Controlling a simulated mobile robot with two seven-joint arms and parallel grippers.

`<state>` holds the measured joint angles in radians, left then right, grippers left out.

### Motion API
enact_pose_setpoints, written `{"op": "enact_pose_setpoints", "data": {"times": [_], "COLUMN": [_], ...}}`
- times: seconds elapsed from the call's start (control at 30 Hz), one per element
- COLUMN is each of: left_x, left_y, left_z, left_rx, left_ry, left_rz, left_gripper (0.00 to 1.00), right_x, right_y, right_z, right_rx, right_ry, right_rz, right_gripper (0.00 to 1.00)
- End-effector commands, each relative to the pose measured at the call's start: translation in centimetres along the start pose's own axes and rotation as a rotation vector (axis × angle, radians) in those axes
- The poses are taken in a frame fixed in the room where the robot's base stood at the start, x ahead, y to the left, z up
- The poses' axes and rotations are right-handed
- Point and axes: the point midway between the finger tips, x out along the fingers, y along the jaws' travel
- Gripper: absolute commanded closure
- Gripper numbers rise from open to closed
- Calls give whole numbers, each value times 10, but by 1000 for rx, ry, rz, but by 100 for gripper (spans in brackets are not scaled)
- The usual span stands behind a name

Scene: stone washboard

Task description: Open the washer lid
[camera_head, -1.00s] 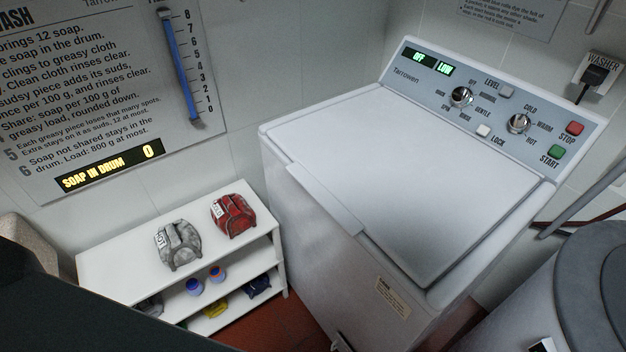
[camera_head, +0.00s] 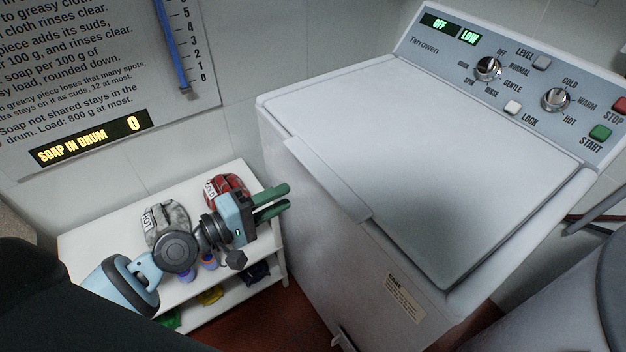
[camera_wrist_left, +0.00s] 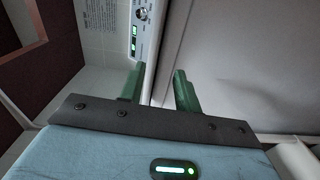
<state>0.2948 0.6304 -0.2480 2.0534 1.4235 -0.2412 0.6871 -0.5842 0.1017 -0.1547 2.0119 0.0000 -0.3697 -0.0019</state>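The white washer (camera_head: 300,215) stands in the middle and right of the head view. Its lid (camera_head: 430,150) is a flat white panel lying shut on top, with a raised lip (camera_head: 325,180) along the front left edge. My left gripper (camera_head: 286,197) has green fingers, spread apart with nothing between them. It is left of the washer, in front of the lip and apart from it. In the left wrist view the fingers (camera_wrist_left: 158,82) are also apart, with the washer's pale surface (camera_wrist_left: 240,50) beyond them. My right gripper is not in view.
A white shelf (camera_head: 105,230) with a grey bundle (camera_head: 165,222) and a red bundle (camera_head: 225,188) stands beneath my left arm. The washer's control panel (camera_head: 515,75) rises behind the lid. A grey round-topped machine (camera_head: 575,275) is at the right. Space above the lid is clear.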

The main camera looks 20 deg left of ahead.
Motion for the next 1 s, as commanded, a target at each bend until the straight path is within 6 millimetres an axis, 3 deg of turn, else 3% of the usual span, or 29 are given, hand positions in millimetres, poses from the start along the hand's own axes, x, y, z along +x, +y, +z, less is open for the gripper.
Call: {"op": "enact_pose_setpoints", "data": {"times": [0.37, 0.8, 1.0], "left_x": [9, 69, 81], "left_y": [13, 15, 13], "left_z": [-5, -4, -4], "left_rx": [-45, -42, -42], "left_ry": [-10, -10, -11], "left_rz": [26, 26, 24], "left_gripper": [67, 67, 67], "right_x": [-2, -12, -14], "right_y": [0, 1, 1], "right_z": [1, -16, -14], "right_rx": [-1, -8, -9], "right_ry": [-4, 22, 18], "right_rz": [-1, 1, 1], "right_gripper": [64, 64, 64]}}
